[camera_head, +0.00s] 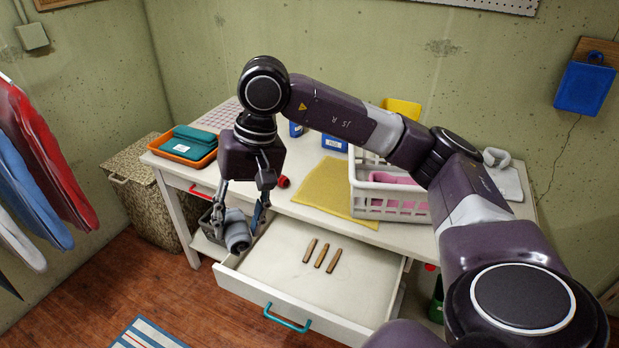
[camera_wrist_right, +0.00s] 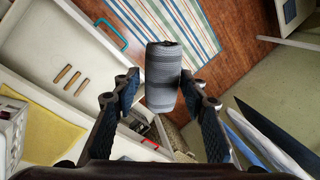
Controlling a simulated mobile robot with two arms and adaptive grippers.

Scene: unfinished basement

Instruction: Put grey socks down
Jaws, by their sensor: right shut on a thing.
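My right gripper (camera_head: 243,228) is shut on a rolled pair of grey socks (camera_head: 237,236). It holds them in the air at the left end of the open drawer, in front of the table. In the right wrist view the ribbed grey roll (camera_wrist_right: 163,75) sits between the two fingers of the right gripper (camera_wrist_right: 160,88), with the floor and rug behind it. The open white drawer (camera_head: 290,240) holds three brown wooden pegs (camera_head: 320,256). My left gripper is not in view.
An orange tray (camera_head: 209,153) with folded teal cloths (camera_head: 186,148) stands on the white table's left end. A yellow cloth (camera_head: 327,186) and a white basket (camera_head: 408,212) with pink cloth are further right. A wicker hamper (camera_head: 150,210) stands left. Much of the drawer floor is bare.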

